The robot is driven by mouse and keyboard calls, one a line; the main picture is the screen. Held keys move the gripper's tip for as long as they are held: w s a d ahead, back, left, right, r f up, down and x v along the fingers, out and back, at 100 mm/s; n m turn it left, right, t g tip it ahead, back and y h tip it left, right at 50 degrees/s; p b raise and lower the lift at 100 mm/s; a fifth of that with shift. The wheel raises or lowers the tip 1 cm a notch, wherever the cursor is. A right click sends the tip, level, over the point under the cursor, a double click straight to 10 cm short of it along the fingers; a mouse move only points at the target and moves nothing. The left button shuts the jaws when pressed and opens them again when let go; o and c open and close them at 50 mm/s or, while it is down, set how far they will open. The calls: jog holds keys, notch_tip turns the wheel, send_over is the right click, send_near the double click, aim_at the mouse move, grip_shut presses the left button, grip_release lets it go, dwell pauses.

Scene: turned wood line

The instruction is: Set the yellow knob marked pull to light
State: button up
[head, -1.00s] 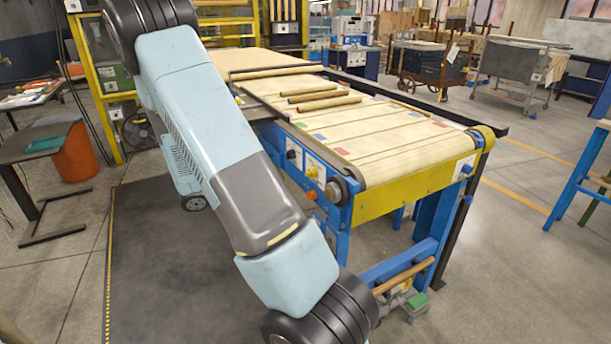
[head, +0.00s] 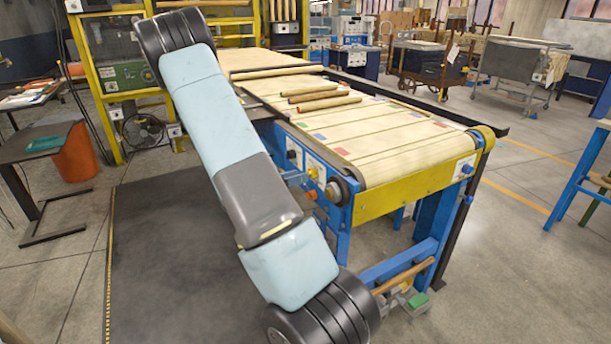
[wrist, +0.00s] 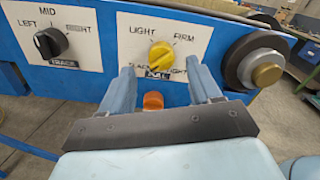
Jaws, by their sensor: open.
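The yellow knob (wrist: 160,55) sits on a white plate on the blue machine side. It has LIGHT at upper left, FIRM at upper right, and SLACK and another label below, partly covered by my fingers. Its small dark nameplate (wrist: 159,73) is partly hidden. The knob's ridge looks slanted; I cannot tell which label it points to. My gripper (wrist: 161,69) is open, with one finger on each side below the knob, apart from it. In the head view the yellow knob (head: 312,172) shows just right of my arm; my gripper is mostly hidden there.
A black knob (wrist: 50,43) marked LEFT, MID, RIGHT is at left. An orange button (wrist: 153,101) lies below the yellow knob, between my fingers. A round roller end (wrist: 260,62) sticks out at right. The conveyor (head: 400,150) carries several wooden rods.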

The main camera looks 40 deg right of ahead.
aim_at(311, 173)
jog(key=shift+x, duration=2)
jog(key=shift+a, duration=0.1)
jog(key=c, duration=1)
